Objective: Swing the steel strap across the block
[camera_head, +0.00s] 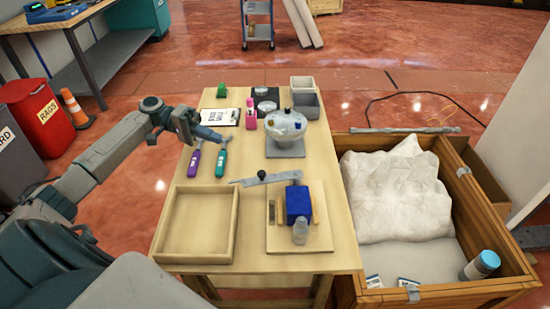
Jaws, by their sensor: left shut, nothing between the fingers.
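The steel strap (280,177) is a thin grey bar with a black knob (261,174) on it. It lies roughly left to right at the back of the fixture board (282,238), its right end just behind the blue block (298,205). Most of its length reaches left of the block, and it does not cross the block's top. A clear cup-like piece (300,232) is at the block's front. My left gripper (219,138) is shut and empty, above the table's left side, behind and left of the strap and well apart from it. My right gripper is not in view.
An empty wooden tray (233,225) is left of the board. Purple (194,161) and teal (220,161) tools lie below my left gripper. A wooden crate (445,297) stands right of the table.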

